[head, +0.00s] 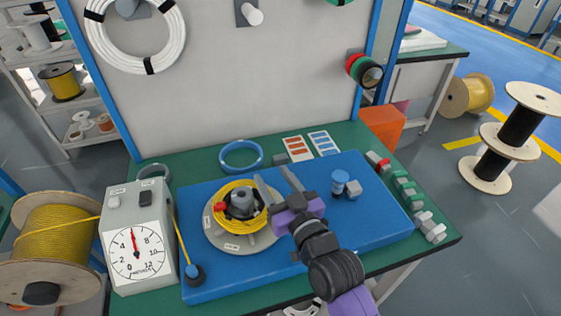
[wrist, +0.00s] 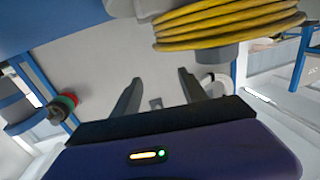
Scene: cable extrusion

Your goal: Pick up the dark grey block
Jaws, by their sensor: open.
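A small grey block (head: 281,159) lies on the green bench top, just left of two label cards. It is the thing most like a dark grey block, but its shade is hard to judge. My gripper (head: 273,177) is open and empty, above the blue board (head: 330,222), with its fingers pointing toward the back. The block shows just beyond the fingertips in the head view, apart from them. In the wrist view, the open fingers (wrist: 160,90) have nothing between them. A grey patch (wrist: 155,103) shows beyond them; I cannot tell what it is.
A yellow cable coil (head: 222,197) sits on a round turntable beside my gripper's left finger. Blue and grey pegs (head: 346,185) stand on the board to the right. A blue ring (head: 240,155) lies behind. A dial meter (head: 137,245) stands left; the white panel (head: 240,90) rises behind.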

